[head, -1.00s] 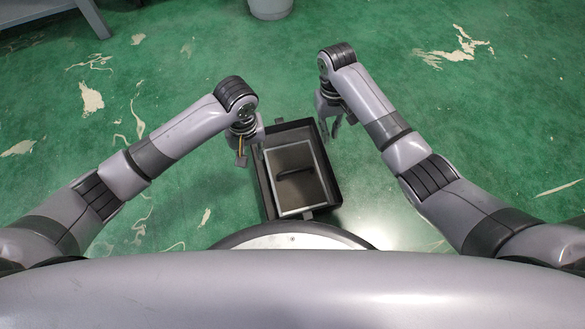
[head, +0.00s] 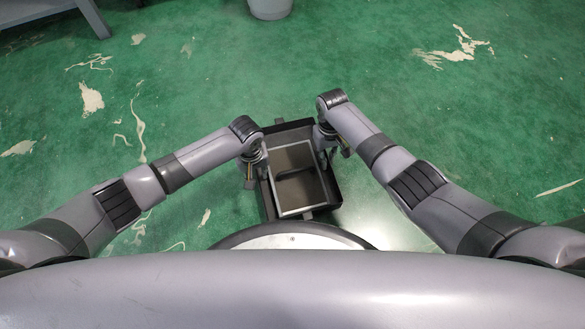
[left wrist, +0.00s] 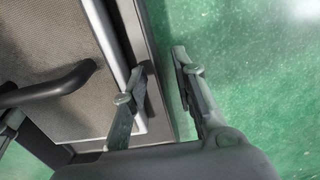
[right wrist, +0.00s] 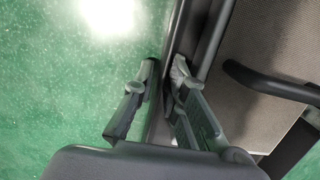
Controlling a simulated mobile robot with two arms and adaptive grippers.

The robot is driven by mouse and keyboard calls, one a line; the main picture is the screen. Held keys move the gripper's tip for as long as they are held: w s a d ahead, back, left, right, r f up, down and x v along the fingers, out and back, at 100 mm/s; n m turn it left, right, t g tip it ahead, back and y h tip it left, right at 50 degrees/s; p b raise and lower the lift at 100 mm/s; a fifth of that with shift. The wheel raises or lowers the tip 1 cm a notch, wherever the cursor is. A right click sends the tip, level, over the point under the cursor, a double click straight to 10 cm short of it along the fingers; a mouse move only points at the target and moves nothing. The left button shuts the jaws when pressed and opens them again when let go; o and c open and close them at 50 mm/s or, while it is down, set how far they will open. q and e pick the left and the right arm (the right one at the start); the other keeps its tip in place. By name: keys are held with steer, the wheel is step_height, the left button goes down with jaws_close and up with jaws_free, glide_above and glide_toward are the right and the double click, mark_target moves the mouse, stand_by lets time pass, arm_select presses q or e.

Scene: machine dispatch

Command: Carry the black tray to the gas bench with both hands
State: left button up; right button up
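The black tray (head: 327,191) stands in front of my base in the head view, over the green floor. My left gripper (head: 250,178) is at its left side, and my right gripper (head: 335,145) is at its upper right side. In the left wrist view the left gripper (left wrist: 164,68) is open, one finger inside the tray wall (left wrist: 160,45) and one outside. In the right wrist view the right gripper (right wrist: 165,66) also straddles the wall (right wrist: 183,35), its fingers apart. I see no firm grip on either side. The gas bench cannot be identified.
A grey panel with a light metal frame and a black handle (head: 294,174) lies in the tray. A grey table (head: 92,17) is at the upper left. A grey bin (head: 270,8) stands at the top. The floor between is clear.

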arm_select(q)
steer(key=shift+c, duration=0.5)
jaws_close()
